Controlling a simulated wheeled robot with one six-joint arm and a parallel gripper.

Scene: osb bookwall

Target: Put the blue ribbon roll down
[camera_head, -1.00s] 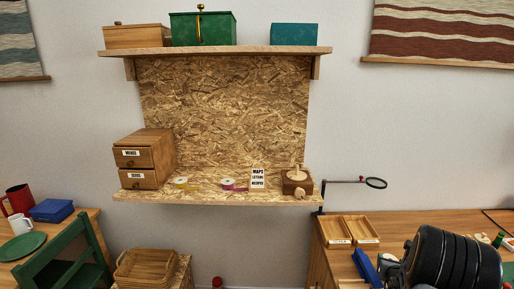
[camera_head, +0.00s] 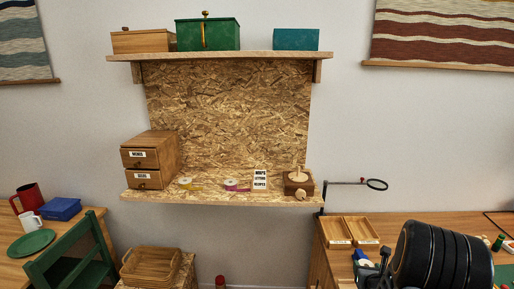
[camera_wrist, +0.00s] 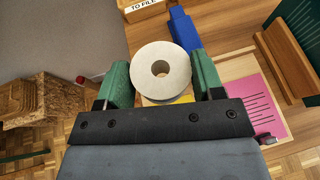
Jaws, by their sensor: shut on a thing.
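The blue ribbon roll (camera_wrist: 160,74) is between my gripper's green fingers (camera_wrist: 160,84) in the wrist view. Its round white face with a dark centre hole faces the camera, and its ribbon side is mostly hidden. My gripper is shut on it. A long blue piece (camera_wrist: 183,28) shows just beyond the roll; I cannot tell whether it is ribbon or a separate thing. In the head view, my gripper (camera_head: 372,268) is over the right-hand wooden table, partly hidden by my arm, and the roll cannot be made out clearly there.
A wooden tray (camera_head: 340,230) is on the right table, with a magnifier (camera_head: 376,184) above. A pink sheet (camera_wrist: 258,103) lies beside the roll in the wrist view. The wall shelf (camera_head: 215,197) holds drawers (camera_head: 150,158), yellow (camera_head: 185,183) and magenta (camera_head: 231,184) rolls, a sign and a wooden box.

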